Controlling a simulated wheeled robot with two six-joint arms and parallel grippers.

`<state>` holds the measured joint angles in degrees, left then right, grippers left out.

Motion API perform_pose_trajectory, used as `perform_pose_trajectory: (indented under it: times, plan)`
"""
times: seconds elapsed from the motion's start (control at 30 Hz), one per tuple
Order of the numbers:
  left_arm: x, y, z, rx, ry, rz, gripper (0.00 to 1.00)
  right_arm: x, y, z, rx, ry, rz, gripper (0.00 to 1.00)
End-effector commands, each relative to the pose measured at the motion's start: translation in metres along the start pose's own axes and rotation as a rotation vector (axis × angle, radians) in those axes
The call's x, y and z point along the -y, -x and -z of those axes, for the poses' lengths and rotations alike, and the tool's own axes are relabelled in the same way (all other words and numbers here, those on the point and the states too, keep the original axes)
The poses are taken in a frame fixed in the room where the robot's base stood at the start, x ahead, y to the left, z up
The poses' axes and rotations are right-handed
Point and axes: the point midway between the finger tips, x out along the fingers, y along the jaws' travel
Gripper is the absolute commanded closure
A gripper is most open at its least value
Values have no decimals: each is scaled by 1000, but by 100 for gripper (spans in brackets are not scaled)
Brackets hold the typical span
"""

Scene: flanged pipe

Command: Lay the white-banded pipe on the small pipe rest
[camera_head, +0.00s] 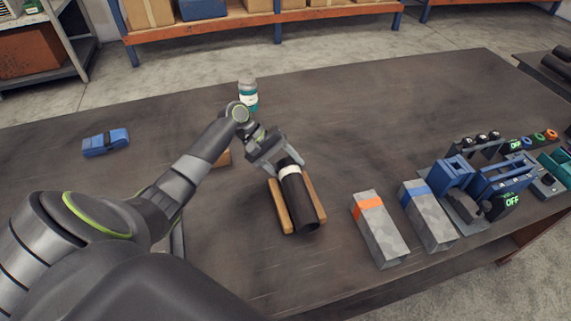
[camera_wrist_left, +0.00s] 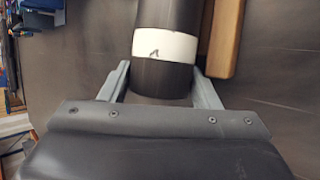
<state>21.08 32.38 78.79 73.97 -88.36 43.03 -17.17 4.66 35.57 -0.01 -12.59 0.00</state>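The dark pipe with a white band (camera_head: 297,201) lies lengthwise over the gap between two wooden rails of a pipe rest (camera_head: 279,208). Its banded end is the far end, at my left gripper (camera_head: 276,165). In the left wrist view the white band (camera_wrist_left: 166,46) sits just beyond my left fingertips (camera_wrist_left: 162,72). The fingers flank the pipe end closely, one on each side, and appear shut on it. One rail (camera_wrist_left: 225,40) shows right of the pipe there. I cannot tell whether the pipe bears on the rest. My right gripper is not in view.
A teal-and-white bottle (camera_head: 248,95) stands behind. A blue object (camera_head: 105,142) lies left. Grey blocks with an orange band (camera_head: 378,232) and a blue band (camera_head: 427,218), and blue fixtures (camera_head: 455,175), stand right. The table's back right is clear.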

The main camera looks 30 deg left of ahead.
Motion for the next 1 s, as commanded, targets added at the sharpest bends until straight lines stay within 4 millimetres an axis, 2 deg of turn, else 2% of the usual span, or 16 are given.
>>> perform_pose_trajectory:
  times: [0.03,0.13,0.17,0.5,0.53,0.7,0.87,1.0]
  plan:
    - [2,-1,0,3,3,3,34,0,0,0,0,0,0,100]
    - [3,-1,0,3,4,5,21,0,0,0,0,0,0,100]
    - [3,-1,-1,4,5,6,21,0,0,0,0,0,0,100]
    - [7,-2,-1,7,10,12,21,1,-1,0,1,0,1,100]
    - [8,-3,-1,7,11,14,28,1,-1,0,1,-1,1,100]
    - [8,-3,-1,8,12,13,28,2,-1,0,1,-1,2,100]
    - [6,-1,-2,8,12,13,28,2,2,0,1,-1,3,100]
    - [0,6,-5,8,11,12,21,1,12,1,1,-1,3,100]
